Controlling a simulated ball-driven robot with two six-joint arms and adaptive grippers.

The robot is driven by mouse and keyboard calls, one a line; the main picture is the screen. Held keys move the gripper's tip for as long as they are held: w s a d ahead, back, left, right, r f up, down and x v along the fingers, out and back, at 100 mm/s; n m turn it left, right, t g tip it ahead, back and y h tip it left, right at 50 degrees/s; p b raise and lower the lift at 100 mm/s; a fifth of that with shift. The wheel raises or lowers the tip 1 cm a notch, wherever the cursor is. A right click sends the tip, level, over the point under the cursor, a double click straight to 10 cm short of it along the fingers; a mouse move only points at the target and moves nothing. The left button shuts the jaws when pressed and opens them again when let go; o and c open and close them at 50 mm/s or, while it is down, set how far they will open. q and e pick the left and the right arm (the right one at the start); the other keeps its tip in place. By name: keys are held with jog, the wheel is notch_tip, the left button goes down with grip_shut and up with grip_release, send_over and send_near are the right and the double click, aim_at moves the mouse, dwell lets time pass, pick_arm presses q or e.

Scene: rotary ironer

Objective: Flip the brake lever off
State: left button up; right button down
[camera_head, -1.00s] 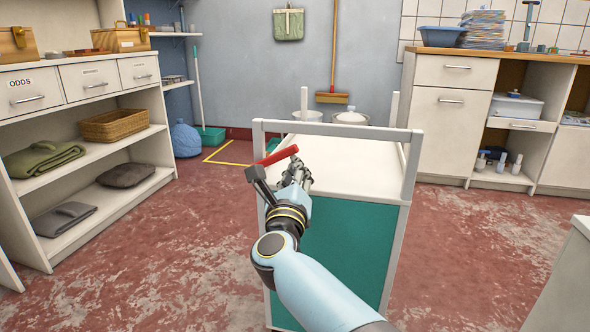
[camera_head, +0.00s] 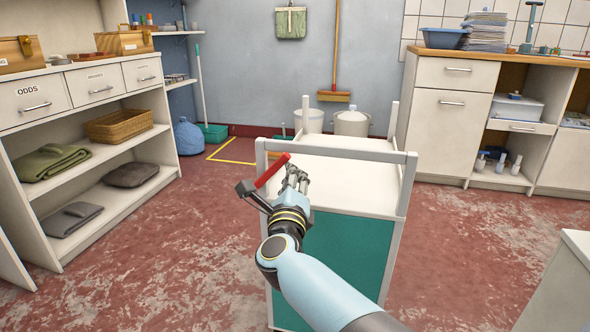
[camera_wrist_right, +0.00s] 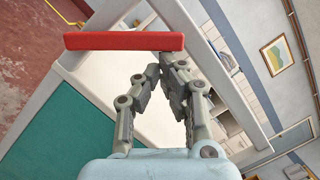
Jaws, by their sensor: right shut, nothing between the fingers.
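The brake lever has a red handle (camera_head: 272,171) on a dark grey bracket (camera_head: 248,190), at the near left corner of the trolley (camera_head: 340,151). The handle slants up to the right in the head view. In the right wrist view the red handle (camera_wrist_right: 123,41) lies across the picture, just beyond the fingertips. My right gripper (camera_head: 298,176) is just right of the handle, its fingers shut with nothing between them. The fingertips (camera_wrist_right: 160,66) meet close to the handle's end; I cannot tell whether they touch it. My left gripper is not in view.
The trolley's near rail (camera_head: 335,153) and teal front panel (camera_head: 348,255) are close to my right arm. Shelves with a basket (camera_head: 119,125) stand at left, a cabinet (camera_head: 448,125) at back right. Red floor is open on both sides.

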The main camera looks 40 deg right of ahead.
aim_at(282, 160)
jog(key=r+n+p, duration=0.1)
jog(key=w+r+n+p, duration=0.1)
jog(key=p, duration=0.1)
jog(key=a+r+n+y+p, duration=0.1)
jog(key=n, duration=0.1)
jog(key=shift+w+p, duration=0.15)
jog(key=shift+p, duration=0.2)
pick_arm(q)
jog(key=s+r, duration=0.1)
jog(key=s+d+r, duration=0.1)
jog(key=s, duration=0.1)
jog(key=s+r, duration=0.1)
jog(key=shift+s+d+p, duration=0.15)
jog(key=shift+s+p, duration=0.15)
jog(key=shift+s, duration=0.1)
pick_arm(e)
jog(key=shift+w+a, duration=0.2)
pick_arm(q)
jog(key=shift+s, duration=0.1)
pick_arm(e)
jog(key=shift+a, duration=0.15)
